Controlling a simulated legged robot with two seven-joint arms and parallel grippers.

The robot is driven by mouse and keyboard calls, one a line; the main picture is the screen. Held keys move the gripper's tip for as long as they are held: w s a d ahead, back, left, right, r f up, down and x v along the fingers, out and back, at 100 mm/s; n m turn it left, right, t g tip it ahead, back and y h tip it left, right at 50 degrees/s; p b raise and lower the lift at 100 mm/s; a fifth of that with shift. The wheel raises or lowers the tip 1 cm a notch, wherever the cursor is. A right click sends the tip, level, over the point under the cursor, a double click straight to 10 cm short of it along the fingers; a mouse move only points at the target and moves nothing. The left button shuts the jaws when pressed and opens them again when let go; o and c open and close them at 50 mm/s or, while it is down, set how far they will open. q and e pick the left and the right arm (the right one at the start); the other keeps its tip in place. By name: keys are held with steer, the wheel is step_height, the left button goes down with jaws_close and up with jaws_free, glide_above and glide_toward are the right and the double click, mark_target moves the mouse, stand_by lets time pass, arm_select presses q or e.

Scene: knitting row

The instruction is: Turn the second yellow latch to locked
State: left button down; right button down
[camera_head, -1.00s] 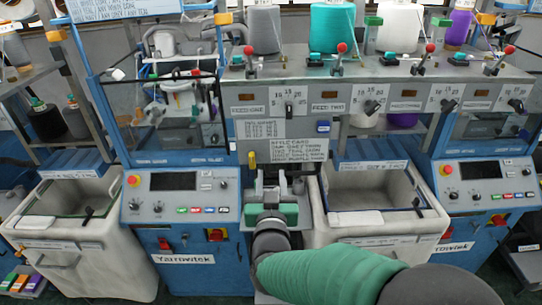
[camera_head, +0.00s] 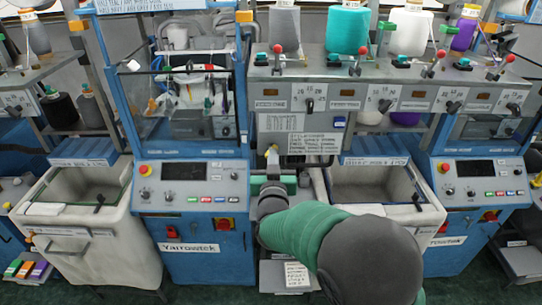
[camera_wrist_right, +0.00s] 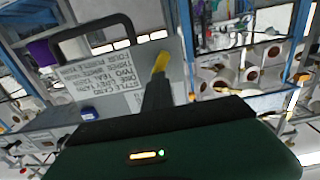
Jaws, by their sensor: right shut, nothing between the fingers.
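A small yellow latch (camera_head: 272,152) sits on the grey panel at the left edge of the style card in the head view. In the right wrist view the yellow latch (camera_wrist_right: 161,62) is tilted and lies just beyond the fingertips. My right gripper (camera_head: 272,168) is just below the latch, with its green body showing under it. In the wrist view its dark fingers (camera_wrist_right: 157,82) are together and empty, and their tips overlap the latch's lower end. I cannot tell whether they touch it. My left gripper is not in view.
The style card (camera_head: 314,144) is right beside the latch. A blue control panel (camera_head: 190,184) stands to the left, and a pale bin (camera_head: 388,212) to the right. Levers with red knobs (camera_head: 358,50) and yarn cones (camera_head: 347,30) are above.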

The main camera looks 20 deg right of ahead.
steer(key=shift+w+d+r, duration=0.1)
steer(key=shift+d+r, duration=0.1)
steer(key=shift+r, duration=0.15)
steer(key=shift+a, duration=0.2)
steer(key=shift+d, duration=0.1)
stand_by(0.3)
